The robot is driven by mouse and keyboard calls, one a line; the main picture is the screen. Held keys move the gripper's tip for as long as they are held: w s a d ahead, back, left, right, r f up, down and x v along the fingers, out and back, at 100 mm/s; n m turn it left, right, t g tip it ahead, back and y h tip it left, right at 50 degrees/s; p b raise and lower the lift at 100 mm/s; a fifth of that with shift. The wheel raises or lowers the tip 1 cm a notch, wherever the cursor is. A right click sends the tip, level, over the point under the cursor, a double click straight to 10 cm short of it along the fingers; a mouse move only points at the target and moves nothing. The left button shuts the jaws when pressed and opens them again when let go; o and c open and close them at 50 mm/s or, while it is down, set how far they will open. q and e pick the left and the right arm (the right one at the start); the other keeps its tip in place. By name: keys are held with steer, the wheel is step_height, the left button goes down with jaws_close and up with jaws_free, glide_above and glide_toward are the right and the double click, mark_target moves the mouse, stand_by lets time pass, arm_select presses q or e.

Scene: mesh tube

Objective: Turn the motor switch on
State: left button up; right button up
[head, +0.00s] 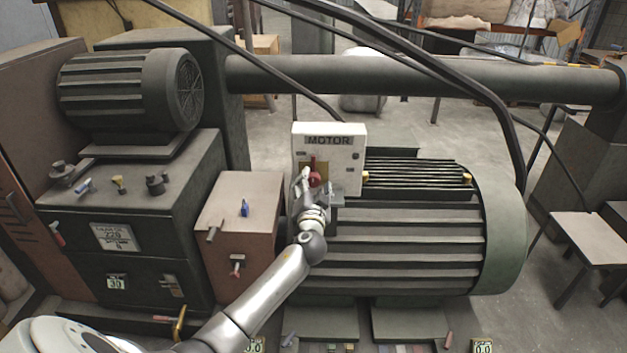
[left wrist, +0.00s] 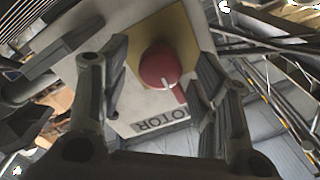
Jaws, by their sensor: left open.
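The white motor switch box (head: 345,165), labelled MOTOR, stands in front of the large finned green motor (head: 410,240). Its red rotary knob (head: 315,179) sits on a yellow plate, with a red pointer up toward the label. In the left wrist view the knob (left wrist: 160,66) is round, with a white mark, and its pointer is toward the MOTOR lettering. My left gripper (head: 316,186) is at the box front; its open fingers (left wrist: 160,72) stand either side of the knob with gaps visible. I cannot tell whether they touch the panel. My right gripper is not in view.
Thick black cables (head: 465,85) hang across the area behind the box. A red-brown box (head: 255,205) with small levers stands left of the motor. A dark machine cabinet (head: 135,235) is further left. Open floor shows behind and at right, near a small table (head: 595,240).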

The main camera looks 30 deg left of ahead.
arm_select(q)
steer(key=shift+x, duration=0.8)
steer(key=shift+c, duration=0.5)
steer(key=c, duration=0.9)
steer(key=shift+c, duration=0.3)
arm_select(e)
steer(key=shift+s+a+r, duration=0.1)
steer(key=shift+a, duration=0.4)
